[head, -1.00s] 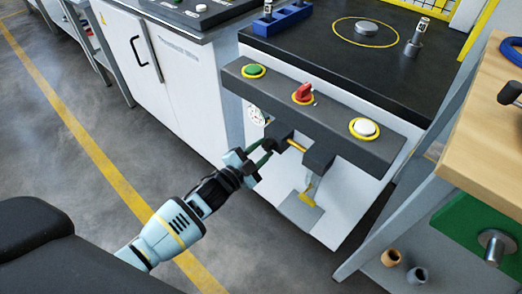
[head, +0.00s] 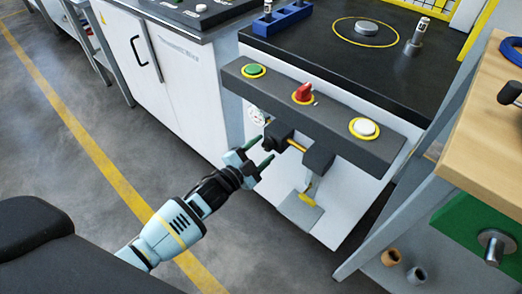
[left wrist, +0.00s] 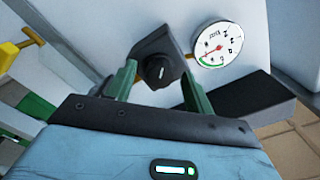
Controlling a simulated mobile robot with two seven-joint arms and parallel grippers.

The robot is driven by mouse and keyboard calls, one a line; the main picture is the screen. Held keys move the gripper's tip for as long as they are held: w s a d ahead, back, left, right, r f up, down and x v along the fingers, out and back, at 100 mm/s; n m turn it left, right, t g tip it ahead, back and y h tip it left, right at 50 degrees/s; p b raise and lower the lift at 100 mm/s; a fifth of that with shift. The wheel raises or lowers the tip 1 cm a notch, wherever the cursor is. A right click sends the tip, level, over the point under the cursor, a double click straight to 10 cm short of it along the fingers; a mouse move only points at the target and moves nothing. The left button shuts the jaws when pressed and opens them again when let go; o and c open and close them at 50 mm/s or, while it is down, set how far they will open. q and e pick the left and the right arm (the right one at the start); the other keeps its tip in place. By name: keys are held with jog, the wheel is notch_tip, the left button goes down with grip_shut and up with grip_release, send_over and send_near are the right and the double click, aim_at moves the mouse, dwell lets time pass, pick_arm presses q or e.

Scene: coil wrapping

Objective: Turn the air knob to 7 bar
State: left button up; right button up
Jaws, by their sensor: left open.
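The air knob (left wrist: 160,72) is a black round knob with a short white mark, on a dark block under the front control bar; it also shows in the head view (head: 269,145). My left gripper (left wrist: 158,88) is open, its two green fingers on either side of the knob in the wrist view. In the head view the left gripper (head: 266,154) is just in front of and below the knob, seemingly clear of it. The round white gauge (left wrist: 217,45) has a red needle by a green arc; its reading is too small to tell. My right gripper is out of view.
The control bar (head: 335,130) above carries a green button (head: 253,71), a red switch (head: 303,92) and a white button (head: 364,127). A yellow lever (head: 297,145) is right of the knob. A wooden-topped table (head: 490,150) stands at right. The floor at left is clear.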

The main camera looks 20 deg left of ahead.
pick_arm(q)
jog(key=shift+s, duration=0.1)
jog(key=p+v, duration=0.1)
jog(key=v, duration=0.6)
jog(key=shift+s+a, duration=0.15)
jog(key=shift+s, duration=0.15)
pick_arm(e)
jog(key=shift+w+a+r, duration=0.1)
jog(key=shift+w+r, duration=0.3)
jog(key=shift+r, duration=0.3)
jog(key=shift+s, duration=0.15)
